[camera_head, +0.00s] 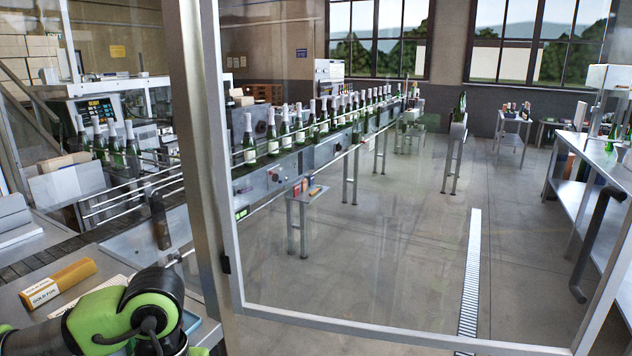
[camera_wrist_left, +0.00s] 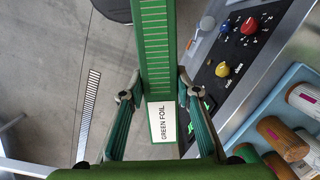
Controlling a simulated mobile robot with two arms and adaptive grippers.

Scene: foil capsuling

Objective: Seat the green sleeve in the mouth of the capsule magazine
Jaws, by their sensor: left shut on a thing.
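The green sleeve (camera_wrist_left: 157,60) shows in the left wrist view as a long green body with fine yellowish cross lines and a white "GREEN FOIL" label (camera_wrist_left: 163,122) at its near end. It runs up out of the top of the picture, so its far end is hidden. My left gripper (camera_wrist_left: 154,92) is shut on the sleeve, with one finger on each side near the labelled end. In the head view my left arm shows at the lower left, but its gripper is out of sight. I cannot make out the capsule magazine's mouth. My right gripper is not in view.
A control panel (camera_wrist_left: 232,62) with coloured buttons lies right of the sleeve. Beside it a blue tray (camera_wrist_left: 262,104) holds several brown cylinders. A "GOLD FOIL" box (camera_head: 60,283) lies on the left bench. A framed clear panel (camera_head: 225,265) stands before the bottle conveyor (camera_head: 285,165).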

